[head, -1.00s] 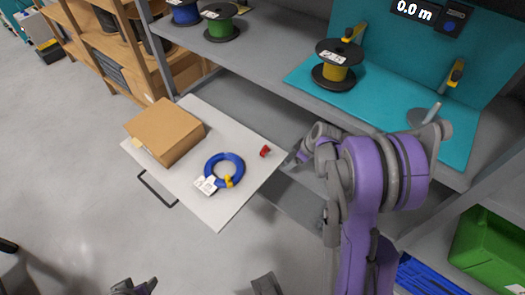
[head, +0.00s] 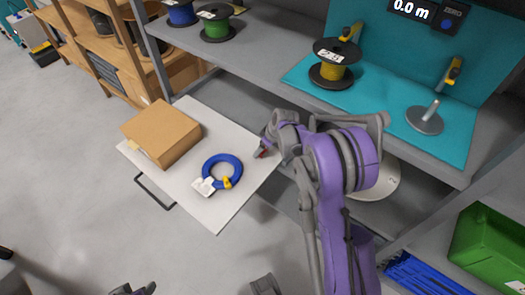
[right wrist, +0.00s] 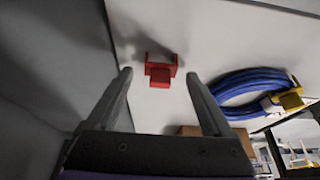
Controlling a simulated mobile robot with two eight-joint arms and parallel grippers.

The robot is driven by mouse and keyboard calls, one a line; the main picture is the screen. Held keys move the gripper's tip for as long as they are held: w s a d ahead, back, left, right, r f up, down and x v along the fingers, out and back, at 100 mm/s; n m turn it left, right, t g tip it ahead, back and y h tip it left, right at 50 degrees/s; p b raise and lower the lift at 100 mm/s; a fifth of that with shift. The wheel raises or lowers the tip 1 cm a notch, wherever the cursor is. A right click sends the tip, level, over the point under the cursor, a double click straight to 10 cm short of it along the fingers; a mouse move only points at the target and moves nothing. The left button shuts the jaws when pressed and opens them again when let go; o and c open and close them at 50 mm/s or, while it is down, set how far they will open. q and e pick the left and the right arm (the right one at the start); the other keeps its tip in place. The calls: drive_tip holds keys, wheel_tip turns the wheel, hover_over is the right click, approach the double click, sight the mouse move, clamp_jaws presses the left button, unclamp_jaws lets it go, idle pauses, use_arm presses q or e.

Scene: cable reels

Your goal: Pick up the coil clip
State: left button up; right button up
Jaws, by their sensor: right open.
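The coil clip, a small red bracket-shaped piece (right wrist: 160,72), lies on the white tray board (head: 221,215). In the head view only a bit of its red (head: 263,153) shows beside my right gripper (head: 263,146). In the right wrist view my right gripper (right wrist: 159,76) is open, one finger on each side of the clip in the picture, with gaps on both sides. Whether the fingertips are level with the clip is unclear. A dark part of mine (head: 135,290) shows at the bottom edge of the head view; the state of my left gripper cannot be read.
A blue cable coil (head: 222,172) with a yellow clip (head: 226,183) and white tag lies near the red clip. A cardboard box (head: 161,132) stands on the board's left. The grey shelf (head: 270,57) above carries reels. A pale reel (head: 375,180) is behind my right arm.

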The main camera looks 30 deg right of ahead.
drive_tip(key=shift+w+f, duration=0.1)
drive_tip(key=shift+f, duration=0.2)
clamp_jaws()
drive_tip(key=shift+r, duration=0.15)
wheel_tip(320, 180, up, 4)
drive_tip(key=shift+f+p, duration=0.25)
drive_tip(key=shift+p, duration=0.15)
drive_tip(key=s+a, duration=0.3)
drive_tip(key=s, duration=1.5)
drive_tip(key=shift+f, duration=0.1)
